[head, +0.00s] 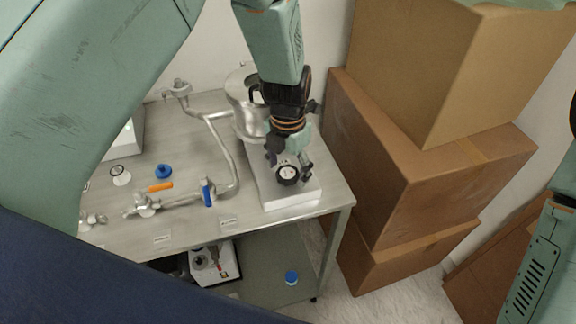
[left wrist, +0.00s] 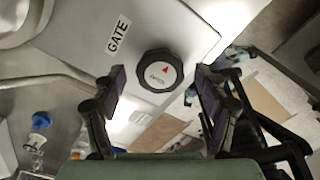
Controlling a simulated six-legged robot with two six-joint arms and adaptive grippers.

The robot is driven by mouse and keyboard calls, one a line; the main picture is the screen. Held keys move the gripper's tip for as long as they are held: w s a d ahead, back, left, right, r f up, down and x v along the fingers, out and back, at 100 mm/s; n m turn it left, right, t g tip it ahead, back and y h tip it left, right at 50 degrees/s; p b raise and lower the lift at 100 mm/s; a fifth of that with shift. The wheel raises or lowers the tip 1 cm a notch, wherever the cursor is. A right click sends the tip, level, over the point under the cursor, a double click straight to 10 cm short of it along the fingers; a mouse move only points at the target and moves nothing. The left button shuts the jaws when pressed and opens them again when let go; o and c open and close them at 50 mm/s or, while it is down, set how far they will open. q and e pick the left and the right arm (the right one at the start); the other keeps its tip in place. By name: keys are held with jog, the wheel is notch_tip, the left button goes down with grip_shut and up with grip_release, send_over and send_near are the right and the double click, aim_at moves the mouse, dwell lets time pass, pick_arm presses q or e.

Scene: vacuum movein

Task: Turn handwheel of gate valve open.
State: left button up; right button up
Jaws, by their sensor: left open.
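The gate valve's handwheel (head: 288,175) is a black lobed knob with a white centre. It sits on the front of a pale block (head: 290,197) at the right end of the metal bench. In the left wrist view the handwheel (left wrist: 160,71) shows a red arrow and lettering too small to read, and a "GATE" label (left wrist: 118,37) is beside it. My left gripper (head: 290,167) is open, its fingers on either side of the handwheel. In the left wrist view the fingertips (left wrist: 160,79) appear apart from it. My right gripper is out of view.
A metal vessel (head: 243,100) stands behind the block, joined to a pipe (head: 228,158). Valves with an orange lever (head: 160,187) and a blue handle (head: 208,194) are to the left. Stacked cardboard boxes (head: 400,170) stand close to the bench's right side.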

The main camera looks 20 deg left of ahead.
aim_at(288, 173)
pick_arm(q)
notch_tip(288, 173, up, 12)
dwell(0.6)
dwell(0.4)
